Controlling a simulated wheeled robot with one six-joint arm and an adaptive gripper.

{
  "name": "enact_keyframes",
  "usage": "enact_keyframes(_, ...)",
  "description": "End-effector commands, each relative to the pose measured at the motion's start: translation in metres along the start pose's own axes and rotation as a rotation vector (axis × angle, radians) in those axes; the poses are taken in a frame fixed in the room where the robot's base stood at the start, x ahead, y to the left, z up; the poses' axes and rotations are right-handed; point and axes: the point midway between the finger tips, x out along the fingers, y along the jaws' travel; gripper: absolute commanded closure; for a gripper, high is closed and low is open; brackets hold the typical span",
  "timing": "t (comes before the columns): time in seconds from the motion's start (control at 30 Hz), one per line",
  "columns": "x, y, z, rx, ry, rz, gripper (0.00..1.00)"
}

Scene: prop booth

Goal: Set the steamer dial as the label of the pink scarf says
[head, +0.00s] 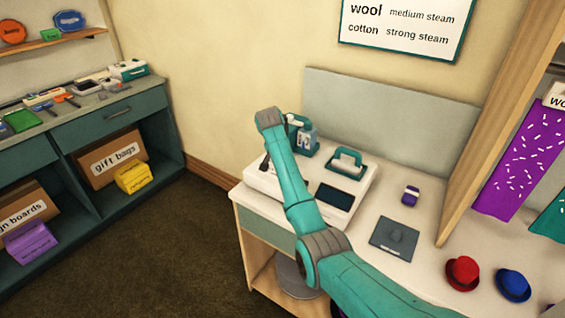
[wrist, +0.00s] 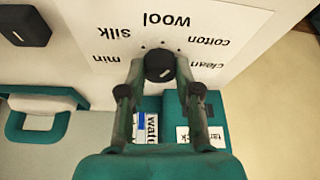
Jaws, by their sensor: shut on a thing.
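The steamer (head: 350,182) is a white unit on the counter. Its black dial (wrist: 158,62) shows in the wrist view, ringed by the words min, silk, wool, cotton and clean, upside down in the picture. My gripper (wrist: 160,72) is shut on the dial, one finger on each side. A pale mark shows on the dial, but I cannot tell surely which word it points to. In the head view my arm hides the dial. A magenta-purple scarf (head: 522,160) with white flecks hangs at the right; its tag (head: 556,98) starts "wo" and is cut off. No clearly pink scarf shows.
A wall sign (head: 403,27) reads wool medium steam, cotton strong steam. A teal-handled iron (head: 347,162) sits on the steamer. A teal scarf (head: 552,215) hangs at the right edge. A red hat (head: 462,273) and a blue hat (head: 513,285) lie on the counter (head: 420,262).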

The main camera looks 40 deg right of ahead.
Motion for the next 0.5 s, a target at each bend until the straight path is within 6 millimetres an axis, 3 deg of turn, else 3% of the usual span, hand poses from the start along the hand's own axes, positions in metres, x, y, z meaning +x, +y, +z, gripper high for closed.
enact_keyframes(0.5,0.001,-0.0016,0.0006,0.322,-0.003,0.135,1.0)
